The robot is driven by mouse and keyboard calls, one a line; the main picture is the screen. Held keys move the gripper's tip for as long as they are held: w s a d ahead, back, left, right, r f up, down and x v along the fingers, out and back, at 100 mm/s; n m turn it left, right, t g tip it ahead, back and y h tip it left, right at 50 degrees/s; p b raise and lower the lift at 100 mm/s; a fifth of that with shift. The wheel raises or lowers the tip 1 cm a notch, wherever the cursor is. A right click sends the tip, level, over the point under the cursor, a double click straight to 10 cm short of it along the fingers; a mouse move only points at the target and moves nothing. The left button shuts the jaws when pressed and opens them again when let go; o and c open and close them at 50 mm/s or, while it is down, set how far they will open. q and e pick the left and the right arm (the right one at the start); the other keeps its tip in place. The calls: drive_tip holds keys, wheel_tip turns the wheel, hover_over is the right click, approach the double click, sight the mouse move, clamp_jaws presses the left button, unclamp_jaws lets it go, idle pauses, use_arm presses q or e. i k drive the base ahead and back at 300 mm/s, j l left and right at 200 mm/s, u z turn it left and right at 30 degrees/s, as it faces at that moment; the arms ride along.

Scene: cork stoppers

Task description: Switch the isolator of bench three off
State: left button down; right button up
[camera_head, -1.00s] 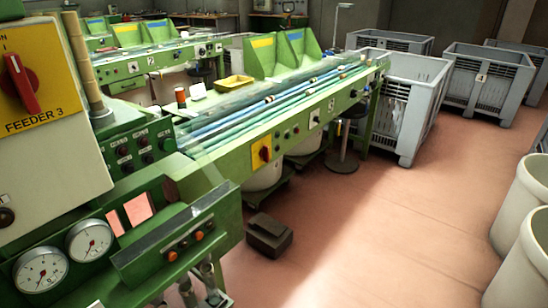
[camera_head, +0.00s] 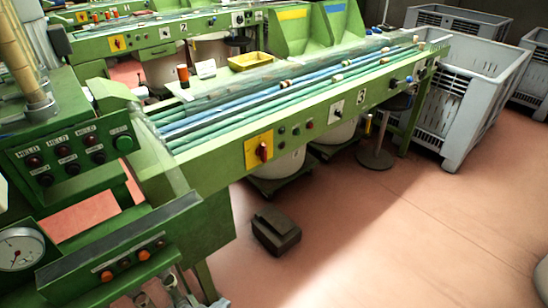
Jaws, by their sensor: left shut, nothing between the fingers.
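Bench three (camera_head: 215,173) is a long green bench with a number 3 plate (camera_head: 361,97) on its front. Its isolator (camera_head: 263,152) is a red rotary handle on a yellow plate (camera_head: 252,157), left of several small buttons. The handle looks roughly upright, but it is too small to read any markings. No clear gripper shows in the head view. Some small metal parts at the bottom left edge cannot be told apart from machine fittings.
A green control panel (camera_head: 75,150) and a gauge (camera_head: 18,250) stand close at the left. A dark block (camera_head: 276,232) lies on the floor before the bench. A stool (camera_head: 376,158) and grey crate (camera_head: 470,100) stand right.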

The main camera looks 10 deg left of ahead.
sight(261, 151)
drive_tip(key=i+l, duration=0.45)
drive_tip(key=i+l+u, duration=0.1)
drive_tip(key=i+l, duration=0.3)
drive_tip(key=l, duration=0.15)
